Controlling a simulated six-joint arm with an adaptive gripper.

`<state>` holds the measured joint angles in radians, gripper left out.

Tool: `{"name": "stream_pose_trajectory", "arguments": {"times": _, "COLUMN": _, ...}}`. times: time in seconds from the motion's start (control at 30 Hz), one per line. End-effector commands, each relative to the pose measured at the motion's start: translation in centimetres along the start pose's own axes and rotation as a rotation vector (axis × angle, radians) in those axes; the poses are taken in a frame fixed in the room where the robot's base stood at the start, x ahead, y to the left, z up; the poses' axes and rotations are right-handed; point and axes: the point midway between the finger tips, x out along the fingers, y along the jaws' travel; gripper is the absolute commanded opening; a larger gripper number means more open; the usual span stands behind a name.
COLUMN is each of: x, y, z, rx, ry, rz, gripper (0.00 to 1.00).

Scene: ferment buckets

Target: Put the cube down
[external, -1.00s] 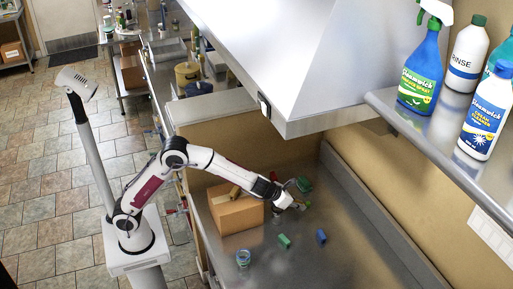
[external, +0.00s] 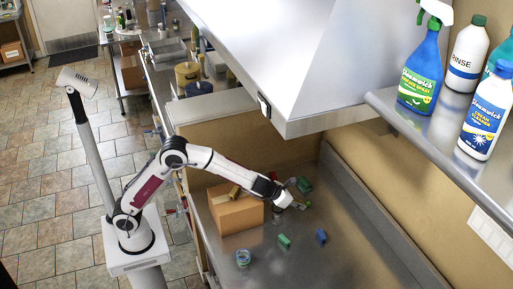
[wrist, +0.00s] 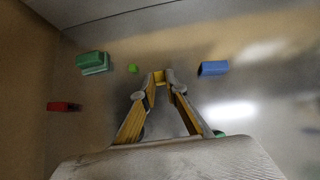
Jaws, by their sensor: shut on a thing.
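My gripper (external: 283,203) is low over the steel counter, just right of the cardboard box. In the wrist view its two yellow-padded fingers (wrist: 164,78) come together at the tips. They are shut on a small tan-looking thing (wrist: 159,76), taken to be the cube. Most of it is hidden by the fingertips, so its shape is not clear. I cannot tell whether it touches the counter.
The cardboard box (external: 236,212) stands close left of my gripper. A green block (external: 284,241), a blue block (external: 321,236) and a small jar (external: 243,258) are on the counter. A green item (external: 304,185) lies behind. The right side of the counter is clear.

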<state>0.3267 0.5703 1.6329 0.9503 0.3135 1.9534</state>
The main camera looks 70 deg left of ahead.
Motion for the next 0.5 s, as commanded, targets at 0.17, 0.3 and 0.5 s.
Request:
{"name": "stream_pose_trajectory", "arguments": {"times": 0.17, "x": 0.4, "y": 0.7, "z": 0.6, "rx": -0.013, "ry": -0.003, "rz": 0.016, "gripper": 0.04}}
{"name": "stream_pose_trajectory", "arguments": {"times": 0.3, "x": 1.3, "y": 2.0, "z": 1.6, "rx": -0.038, "ry": -0.008, "rz": 0.047, "gripper": 0.04}}
{"name": "stream_pose_trajectory", "arguments": {"times": 0.5, "x": 3.0, "y": 5.0, "z": 3.8, "rx": -0.096, "ry": -0.017, "rz": 0.116, "gripper": 0.04}}
